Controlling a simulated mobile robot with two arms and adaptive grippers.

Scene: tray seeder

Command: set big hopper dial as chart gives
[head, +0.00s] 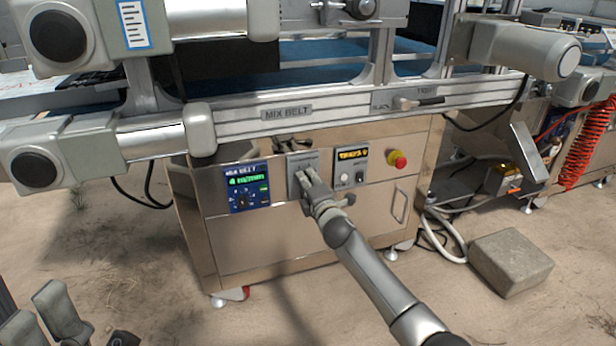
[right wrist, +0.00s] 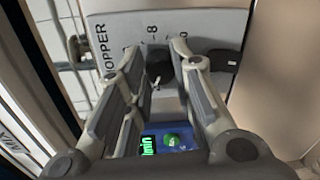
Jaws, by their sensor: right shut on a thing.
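The hopper panel (head: 296,166) is a light grey plate on the metal cabinet's front. The right wrist view shows the word HOPPER and a printed scale on it (right wrist: 205,22), with an 8 readable. My right gripper (head: 304,178) is at this panel and hides most of it in the head view. In the right wrist view its fingers (right wrist: 156,68) are around the dark dial knob (right wrist: 160,72), shut on it. The dial's exact setting is unclear. My left gripper (head: 42,318) is at the lower left of the head view, fingers apart, away from the cabinet.
A blue MIX BELT screen (head: 248,187) is left of the hopper panel. A control box with an amber display (head: 352,166) and a red stop button (head: 396,159) are to its right. A white card (head: 133,24) hangs upper left, unreadable. A concrete block (head: 510,262) lies right.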

